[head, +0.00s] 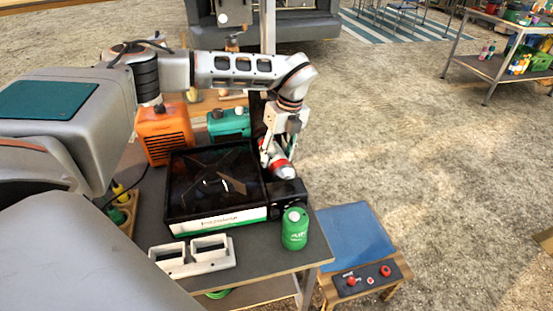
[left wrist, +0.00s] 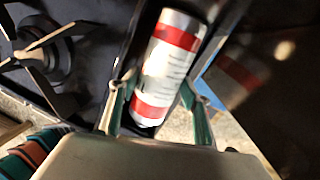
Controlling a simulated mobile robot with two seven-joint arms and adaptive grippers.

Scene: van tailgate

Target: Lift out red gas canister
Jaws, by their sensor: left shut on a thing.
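The red gas canister is a red and white cylinder. In the head view the canister (head: 282,168) lies at the right end of the camping stove (head: 215,226), in the stove's side compartment, partly hidden by my gripper. In the left wrist view the canister (left wrist: 168,65) lies between the two fingers, its label showing. My left gripper (head: 270,157) comes down from above and is shut on the canister; its fingers also show in the left wrist view (left wrist: 158,105). I cannot tell whether the canister is clear of the compartment. My right gripper is not in view.
A green canister (head: 295,229) stands upright in front of the stove's right end. A white two-slot holder (head: 193,256) sits at the table's front. An orange box (head: 165,134) and a teal box (head: 228,122) stand behind the stove. A blue-topped stool (head: 351,237) is at right.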

